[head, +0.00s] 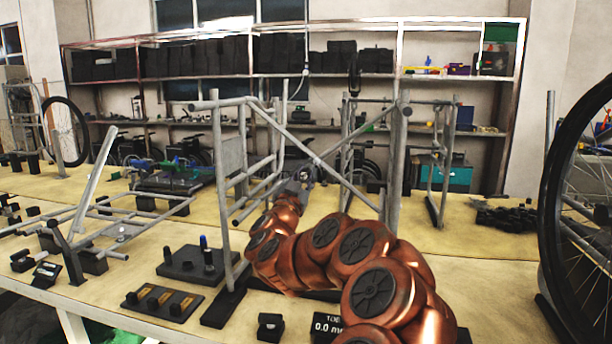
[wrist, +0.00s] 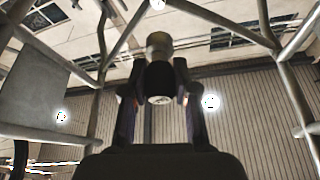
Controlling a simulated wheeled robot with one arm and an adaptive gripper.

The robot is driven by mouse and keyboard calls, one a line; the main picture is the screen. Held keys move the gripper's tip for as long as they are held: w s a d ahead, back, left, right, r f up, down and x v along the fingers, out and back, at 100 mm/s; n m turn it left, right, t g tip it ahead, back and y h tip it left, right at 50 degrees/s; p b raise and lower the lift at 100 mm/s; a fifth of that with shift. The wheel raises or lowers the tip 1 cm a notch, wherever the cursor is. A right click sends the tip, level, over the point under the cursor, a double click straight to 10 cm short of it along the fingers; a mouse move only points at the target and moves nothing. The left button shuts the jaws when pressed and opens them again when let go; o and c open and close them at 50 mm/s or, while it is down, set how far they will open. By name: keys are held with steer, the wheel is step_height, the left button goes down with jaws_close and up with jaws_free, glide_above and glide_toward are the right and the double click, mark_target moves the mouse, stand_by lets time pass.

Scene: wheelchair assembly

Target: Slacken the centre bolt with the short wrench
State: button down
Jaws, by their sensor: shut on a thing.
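The wheelchair frame (head: 243,150) of grey tubes stands upright on the table, its two diagonal braces crossing near the middle. The centre bolt is at this crossing (head: 316,161), too small to make out; the crossing shows at the top edge of the wrist view (wrist: 157,4). My gripper (wrist: 160,76) is shut on a short dark cylindrical tool with a dull brass-coloured end, apparently the short wrench (wrist: 159,46). The tool points towards the crossing, with a gap seeming to show between them. In the head view my gripper (head: 304,178) is small, just below the crossing.
A black tool stand (head: 190,266) with upright pegs and a low black tray (head: 150,310) lie left of my arm. A small display (head: 326,326) is at the front edge. A large wheel (head: 553,190) stands at the right. Frame tubes surround my gripper closely.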

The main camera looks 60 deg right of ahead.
mark_target(311, 169)
steer(key=shift+w+d, duration=0.3)
steer(key=shift+d, duration=0.55)
steer(key=shift+w+d, duration=0.3)
steer(key=shift+d, duration=0.6)
steer(key=shift+w+d, duration=0.3)
steer(key=shift+d, duration=0.55)
steer(key=shift+w+d, duration=0.25)
steer(key=shift+d, duration=0.3)
steer(key=shift+w+d, duration=0.2)
steer(key=shift+d, duration=0.35)
steer(key=c, duration=1.5)
jaws_free()
jaws_close()
steer(key=shift+n+b, duration=0.3)
steer(key=shift+n+t, duration=0.6)
steer(key=shift+n, duration=0.3)
steer(key=shift+s+n, duration=0.1)
steer(key=shift+n, duration=0.2)
